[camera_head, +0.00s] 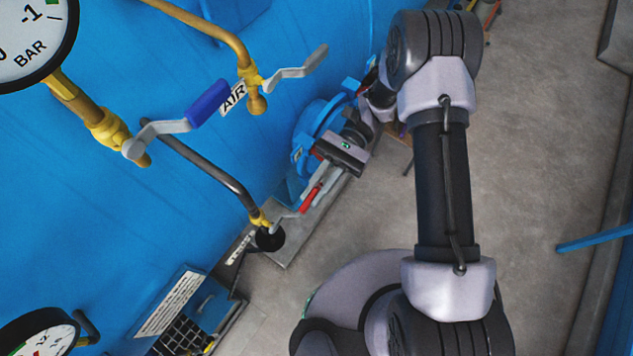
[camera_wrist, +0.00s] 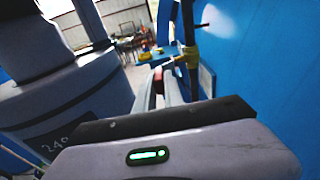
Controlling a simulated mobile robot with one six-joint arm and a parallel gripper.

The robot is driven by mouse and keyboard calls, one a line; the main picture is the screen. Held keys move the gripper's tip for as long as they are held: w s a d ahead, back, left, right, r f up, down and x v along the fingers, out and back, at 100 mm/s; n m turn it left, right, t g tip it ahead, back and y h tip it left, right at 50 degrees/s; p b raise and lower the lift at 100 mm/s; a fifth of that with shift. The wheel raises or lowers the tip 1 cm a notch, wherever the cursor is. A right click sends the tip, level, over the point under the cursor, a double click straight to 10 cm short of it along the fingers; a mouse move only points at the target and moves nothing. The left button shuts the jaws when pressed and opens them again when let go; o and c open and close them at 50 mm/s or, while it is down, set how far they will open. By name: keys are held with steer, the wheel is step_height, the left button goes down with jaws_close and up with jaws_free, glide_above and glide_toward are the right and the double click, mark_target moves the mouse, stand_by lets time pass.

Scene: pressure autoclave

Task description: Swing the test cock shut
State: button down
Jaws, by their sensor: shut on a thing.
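The test cock (camera_head: 259,219) has a small brass body at the lower end of a dark pipe, above a black drain cup. Its lever points away from the pipe to the right and ends in a red grip (camera_head: 309,200). My gripper (camera_head: 316,192) is shut on that red grip. In the wrist view the gripper's fingers (camera_wrist: 172,86) show beyond the gripper body, with a bit of red between them. The brass body also shows in the wrist view (camera_wrist: 187,58), just beyond the fingers. The fingers partly hide the lever there.
A blue-handled lever (camera_head: 207,104) and a bare grey lever (camera_head: 298,68) stick out above. A pressure gauge (camera_head: 32,42) is at the upper left. The black drain cup (camera_head: 270,238) sits under the cock. The blue vessel wall (camera_head: 150,215) is close on the left. Grey floor (camera_head: 540,130) lies open at right.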

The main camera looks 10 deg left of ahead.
steer(key=shift+f+g+b, duration=0.35)
steer(key=shift+f+g, duration=0.15)
steer(key=shift+f, duration=0.1)
steer(key=c, duration=1.4)
jaws_free()
steer(key=shift+s, duration=0.1)
steer(key=shift+c, duration=0.2)
